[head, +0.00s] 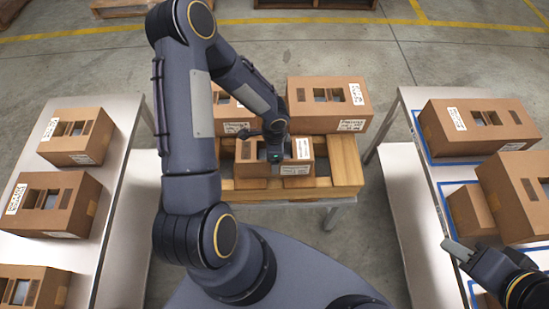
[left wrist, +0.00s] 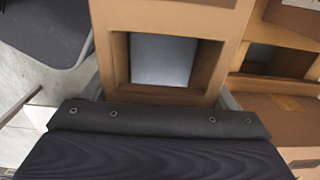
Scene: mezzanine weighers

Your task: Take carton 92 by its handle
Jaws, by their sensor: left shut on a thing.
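A small brown carton (head: 300,150) with white labels stands on the front of a wooden pallet on the middle table. Its number is too small to read, so I cannot tell whether it is carton 92. My left gripper (head: 275,150) reaches down onto its top and is shut on it, largely hidden by my own arm. In the left wrist view a carton top (left wrist: 105,50) with a square opening lies just beyond the dark gripper body (left wrist: 160,120); the fingertips are hidden. My right gripper (head: 460,251) is at the lower right, and its jaw gap is not clear.
Larger cartons (head: 328,95) stand behind on the pallet (head: 345,165). Several cartons (head: 72,135) stand on the left table (head: 115,170). More cartons (head: 478,125) stand on the right table (head: 415,180) within blue outlines. Bare floor shows between the tables.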

